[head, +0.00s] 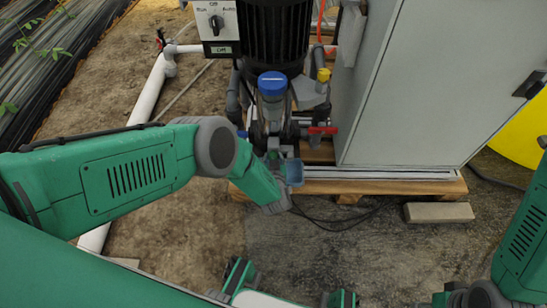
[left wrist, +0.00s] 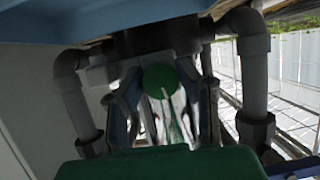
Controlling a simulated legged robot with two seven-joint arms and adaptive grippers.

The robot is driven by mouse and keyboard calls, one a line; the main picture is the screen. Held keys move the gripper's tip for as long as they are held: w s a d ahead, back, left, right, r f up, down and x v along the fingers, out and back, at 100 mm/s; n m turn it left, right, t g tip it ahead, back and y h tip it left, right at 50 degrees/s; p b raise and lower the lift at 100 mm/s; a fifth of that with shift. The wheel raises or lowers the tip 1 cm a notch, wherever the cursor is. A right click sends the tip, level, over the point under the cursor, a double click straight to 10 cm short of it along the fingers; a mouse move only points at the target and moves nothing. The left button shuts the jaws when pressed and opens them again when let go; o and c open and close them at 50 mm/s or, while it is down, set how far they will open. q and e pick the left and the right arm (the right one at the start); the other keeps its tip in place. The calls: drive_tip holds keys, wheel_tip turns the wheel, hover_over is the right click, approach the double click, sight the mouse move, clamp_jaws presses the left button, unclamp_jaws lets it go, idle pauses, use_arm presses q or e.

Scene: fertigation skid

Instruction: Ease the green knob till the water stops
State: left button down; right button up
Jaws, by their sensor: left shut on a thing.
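The green knob (left wrist: 161,80) shows in the left wrist view as a round green disc between two grey elbow pipes. My left gripper (left wrist: 163,100) has one finger on each side of it and is shut on it. Pale, greenish-white streaks show just below the knob; I cannot tell whether they are water. In the head view my left gripper (head: 277,160) is at the front of the skid, below the blue-capped clear housing (head: 272,84). The knob is hidden there by my gripper and arm. My right arm shows at the right edge, but its gripper is not in view.
A grey cabinet (head: 418,85) stands right of the gripper, on a wooden pallet (head: 380,188). A red-handled valve (head: 322,130) is close by on the right. A light blue cup-like part (head: 294,172) is beside the gripper. A switch box (head: 216,24) is above left.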

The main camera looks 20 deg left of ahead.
use_arm(q)
drive_tip(key=shift+s+f+n+t+h, duration=0.1)
drive_tip(key=shift+n+t+h, duration=0.2)
drive_tip(key=shift+n+h, duration=0.75)
drive_tip(key=n+t+h, duration=0.1)
drive_tip(key=n+h, duration=0.1)
drive_tip(key=n, duration=0.1)
drive_tip(key=shift+n, duration=0.25)
drive_tip(key=n+t+h, duration=0.1)
drive_tip(key=n, duration=0.2)
drive_tip(key=shift+s+a+f, duration=0.1)
drive_tip(key=shift+n+t+h, duration=0.55)
drive_tip(key=shift+n+t, duration=0.15)
drive_tip(key=shift+n, duration=0.8)
drive_tip(key=shift+a+f, duration=0.1)
drive_tip(key=c, duration=1.2)
unclamp_jaws()
